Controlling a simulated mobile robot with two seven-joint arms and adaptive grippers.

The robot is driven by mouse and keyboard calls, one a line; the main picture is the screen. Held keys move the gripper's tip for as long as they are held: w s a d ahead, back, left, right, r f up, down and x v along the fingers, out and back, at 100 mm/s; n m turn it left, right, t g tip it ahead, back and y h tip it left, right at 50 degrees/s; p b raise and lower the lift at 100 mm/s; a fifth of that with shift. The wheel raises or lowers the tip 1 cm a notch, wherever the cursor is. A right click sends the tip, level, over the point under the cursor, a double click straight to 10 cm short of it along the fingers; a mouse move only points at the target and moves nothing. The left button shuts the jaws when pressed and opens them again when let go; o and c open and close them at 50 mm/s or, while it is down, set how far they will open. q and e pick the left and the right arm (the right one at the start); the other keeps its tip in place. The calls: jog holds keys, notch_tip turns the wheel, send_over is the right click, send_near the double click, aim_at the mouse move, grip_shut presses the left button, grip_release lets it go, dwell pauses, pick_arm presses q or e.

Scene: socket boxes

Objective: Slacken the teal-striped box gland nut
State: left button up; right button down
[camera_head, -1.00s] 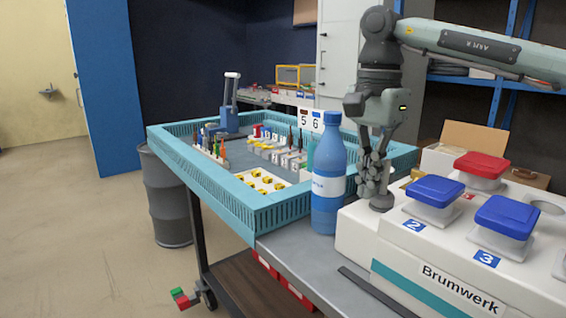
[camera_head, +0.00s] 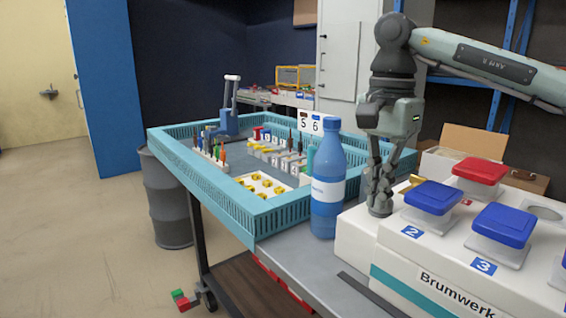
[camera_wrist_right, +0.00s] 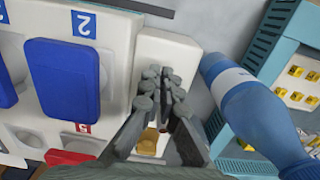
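The white box (camera_head: 354,238) with a teal stripe and the word Brumwerk stands at the front right of the bench. Its white body also shows in the wrist view (camera_wrist_right: 176,48). My right gripper (camera_head: 380,205) points down at the box's left end, beside the blue lids. In the wrist view its fingertips (camera_wrist_right: 164,90) are close together. The gland nut cannot be made out apart from the grey fingers. Whether they grip it is not clear. My left gripper is not in view.
A blue bottle (camera_head: 328,190) stands close left of my right gripper. Blue lids (camera_head: 434,197) and a red lid (camera_head: 480,170) rise from the box. A teal-walled tray (camera_head: 260,222) with tools and small parts lies to the left. The bench front is mostly clear.

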jog(key=shift+d, duration=0.35)
jog(key=shift+s, duration=0.3)
jog(key=shift+r, duration=0.1)
jog(key=shift+s+a+r+p, duration=0.15)
jog(key=shift+r+p, duration=0.8)
jog(key=shift+r, duration=0.5)
jog(key=shift+w+a+r+p, duration=0.15)
jog(key=shift+r+p, duration=0.75)
jog(key=shift+r, duration=0.55)
jog(key=shift+s, duration=0.1)
jog(key=shift+a, duration=0.1)
